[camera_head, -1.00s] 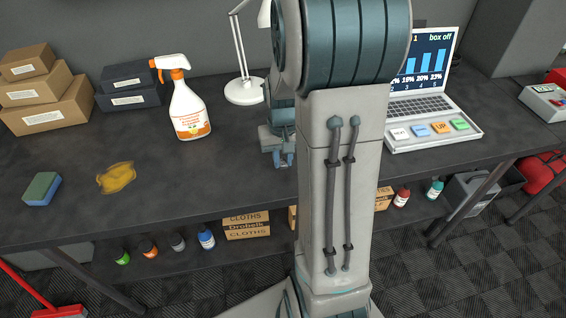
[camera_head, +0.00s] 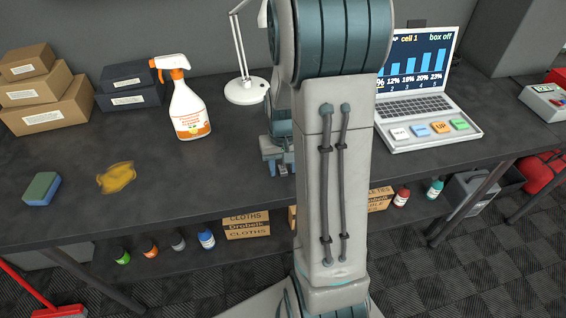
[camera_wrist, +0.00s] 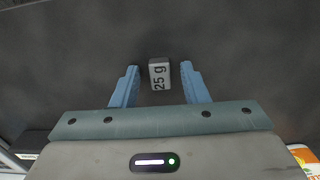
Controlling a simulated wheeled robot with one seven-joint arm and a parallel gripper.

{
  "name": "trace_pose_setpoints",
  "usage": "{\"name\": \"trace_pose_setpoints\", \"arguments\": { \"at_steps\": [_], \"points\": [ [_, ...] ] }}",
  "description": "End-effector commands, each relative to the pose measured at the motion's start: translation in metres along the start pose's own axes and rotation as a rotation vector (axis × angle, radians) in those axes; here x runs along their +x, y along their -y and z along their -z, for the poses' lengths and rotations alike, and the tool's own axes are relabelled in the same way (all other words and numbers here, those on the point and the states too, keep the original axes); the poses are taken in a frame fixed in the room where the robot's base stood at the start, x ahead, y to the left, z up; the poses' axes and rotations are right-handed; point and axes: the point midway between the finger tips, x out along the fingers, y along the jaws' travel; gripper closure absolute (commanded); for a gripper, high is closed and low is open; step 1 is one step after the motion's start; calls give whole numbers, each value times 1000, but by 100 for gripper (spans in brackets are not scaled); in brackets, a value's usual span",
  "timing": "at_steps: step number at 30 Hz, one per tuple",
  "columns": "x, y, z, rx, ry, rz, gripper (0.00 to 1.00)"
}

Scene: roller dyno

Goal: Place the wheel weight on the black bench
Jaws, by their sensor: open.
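The wheel weight (camera_wrist: 159,74) is a small grey block marked "25 g". In the wrist view it lies on the dark bench top, just beyond and between my fingertips, with bare bench showing on both sides of it. My gripper (camera_wrist: 160,80) is open, its two blue fingers apart and nothing between them touching the block. In the head view my gripper (camera_head: 280,168) is low over the black bench (camera_head: 235,175), partly behind my arm. The weight cannot be made out in the head view.
A spray bottle (camera_head: 188,105) and a lamp (camera_head: 245,90) stand left of my gripper. A laptop (camera_head: 418,105) with coloured buttons stands to the right. A sponge (camera_head: 42,188) and a yellow cloth (camera_head: 116,177) lie at the left. Boxes (camera_head: 50,100) stand at the back left.

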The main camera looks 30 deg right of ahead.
Motion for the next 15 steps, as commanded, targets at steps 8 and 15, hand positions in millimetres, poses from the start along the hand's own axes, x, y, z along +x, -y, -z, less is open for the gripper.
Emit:
{"name": "trace_pose_setpoints", "arguments": {
  "at_steps": [8, 15],
  "points": [
    [-27, 0, 1, 0, -6, 0, 59],
    [-80, 0, 1, -1, -6, -1, 59]
  ]
}}
